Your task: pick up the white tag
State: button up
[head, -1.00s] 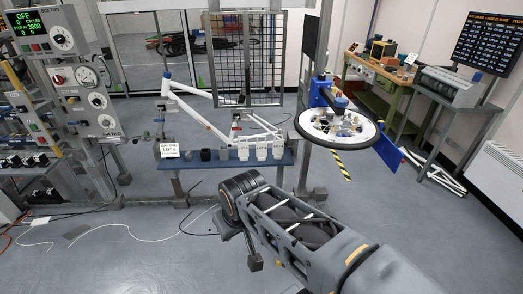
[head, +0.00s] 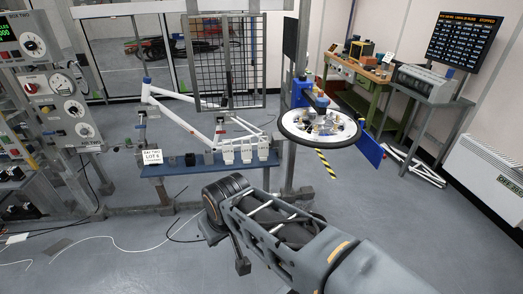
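A white tag (head: 152,157) with black print, reading roughly "BAY TWO LOT 6", stands upright at the left end of the blue shelf (head: 190,168), below the white bike frame. Several white pieces (head: 247,152) stand at the right part of the same shelf; their print is too small to read. My arm reaches in from the lower right, and its dark wrist is in front of and below the shelf, right of the tag. The end of my gripper (head: 242,265) shows only as a small dark part below the wrist, apart from the tag. Its fingers cannot be made out.
A wheel (head: 319,127) on a blue stand is right of the shelf. Control panels (head: 50,85) stand at the left. A green bench (head: 365,105) and a printer-like machine (head: 425,82) are at the right.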

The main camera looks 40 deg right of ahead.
aim_at(228, 150)
jog(key=u, duration=0.4)
jog(key=i, duration=1.7)
jog(key=z, duration=1.25)
jog(key=i, duration=0.35)
jog(key=z, duration=0.35)
